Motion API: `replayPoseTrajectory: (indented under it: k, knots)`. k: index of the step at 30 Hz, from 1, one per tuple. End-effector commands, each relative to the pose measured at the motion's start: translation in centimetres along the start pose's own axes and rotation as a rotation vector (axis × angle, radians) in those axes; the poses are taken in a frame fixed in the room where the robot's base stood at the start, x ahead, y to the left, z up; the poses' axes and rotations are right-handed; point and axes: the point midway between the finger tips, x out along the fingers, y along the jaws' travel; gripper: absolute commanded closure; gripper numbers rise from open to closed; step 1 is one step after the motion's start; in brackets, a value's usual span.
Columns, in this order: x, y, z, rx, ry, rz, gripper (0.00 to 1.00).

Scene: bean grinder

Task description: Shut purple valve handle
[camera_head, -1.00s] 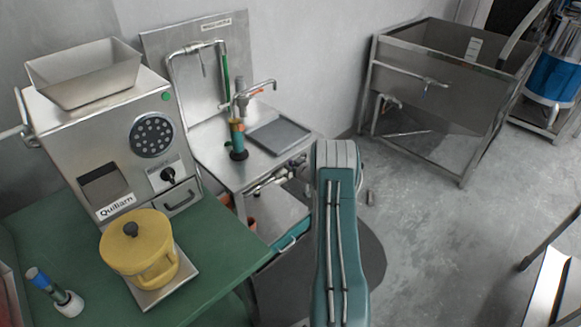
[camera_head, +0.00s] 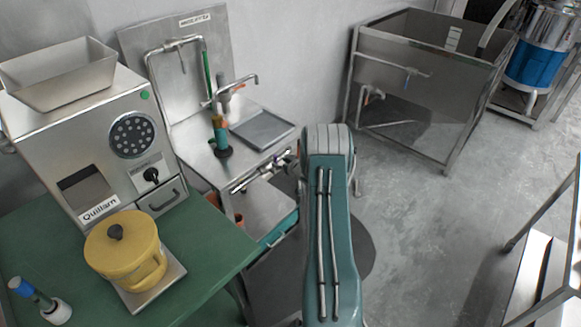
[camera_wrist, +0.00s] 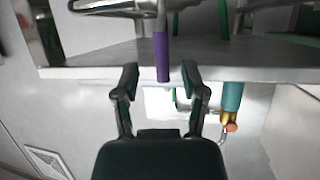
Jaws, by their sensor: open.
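The purple valve handle (camera_wrist: 161,56) shows in the wrist view as a narrow upright bar below a metal fitting (camera_wrist: 148,8). It is in front of a metal counter edge. My gripper (camera_wrist: 160,76) is open, with its two dark fingers on either side of the handle's lower end in the picture. I cannot tell whether the handle is fully between the fingers in depth or touching them. In the head view, my arm reaches toward the small steel sink stand (camera_head: 215,175).
A teal handle with an orange tip (camera_wrist: 231,97) is right of my fingers. A green table (camera_head: 215,235) at left holds a grinder (camera_head: 105,165) and yellow pot (camera_head: 125,250). A large steel basin (camera_head: 430,110) stands at the back right. Floor (camera_head: 420,220) right of my arm is clear.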

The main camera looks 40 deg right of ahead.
Motion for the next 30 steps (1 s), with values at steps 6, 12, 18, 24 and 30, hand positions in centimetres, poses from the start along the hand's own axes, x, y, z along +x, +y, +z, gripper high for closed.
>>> replayPoseTrajectory:
  k: [6,12,18,24,30]
  knots:
    - [-4.5,0.2,0.0,0.002,-0.002,0.003,0.45]
    - [-7.4,0.2,0.1,0.001,-0.002,0.002,0.45]
    - [-8.2,0.2,0.2,0.002,-0.002,0.001,0.45]
    - [-8.2,0.2,0.2,0.001,-0.002,0.0,0.45]
    - [-8.2,0.2,0.2,0.001,-0.002,0.0,0.45]
